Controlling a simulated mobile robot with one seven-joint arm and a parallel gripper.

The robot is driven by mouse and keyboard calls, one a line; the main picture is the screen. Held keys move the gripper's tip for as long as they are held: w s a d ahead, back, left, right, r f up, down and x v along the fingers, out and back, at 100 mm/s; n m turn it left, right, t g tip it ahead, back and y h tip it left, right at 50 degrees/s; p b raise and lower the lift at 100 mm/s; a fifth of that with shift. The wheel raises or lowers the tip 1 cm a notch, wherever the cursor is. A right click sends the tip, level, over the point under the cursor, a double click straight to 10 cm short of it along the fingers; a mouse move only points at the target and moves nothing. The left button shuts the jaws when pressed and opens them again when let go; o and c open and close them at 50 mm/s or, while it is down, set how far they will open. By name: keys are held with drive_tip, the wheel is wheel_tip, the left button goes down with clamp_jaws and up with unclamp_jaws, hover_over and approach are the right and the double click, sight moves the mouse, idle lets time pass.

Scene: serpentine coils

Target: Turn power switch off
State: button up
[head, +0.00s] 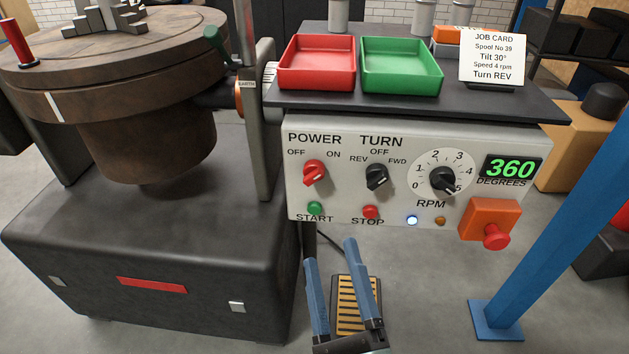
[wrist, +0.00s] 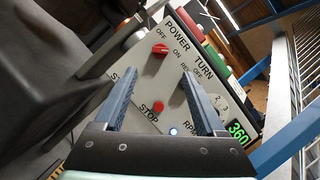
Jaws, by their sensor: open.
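The power switch is a red knob (head: 314,172) at the left of the grey control panel (head: 345,208), between the OFF and ON labels. Its pointer appears turned to the upper right, toward ON. The knob also shows in the wrist view (wrist: 160,49), beyond the fingertips. My gripper (head: 331,251) is open and empty, its two blue fingers apart, below the panel in the head view. In the wrist view my gripper (wrist: 160,78) points at the panel, with the red knob ahead between the finger lines. It does not touch the knob.
The black TURN knob (head: 377,177), RPM dial (head: 443,180), green start button (head: 316,208), red stop button (head: 370,212) and orange emergency-stop box (head: 489,219) are close by. A lamp (head: 412,220) glows. The display (head: 510,168) reads 360. A blue post (head: 560,205) stands right.

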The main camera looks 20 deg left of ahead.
sight(314, 180)
drive_tip(key=p+x, duration=0.1)
drive_tip(key=x, duration=1.1)
drive_tip(key=shift+w+a+r, duration=0.15)
drive_tip(key=shift+w+a, duration=0.1)
clamp_jaws()
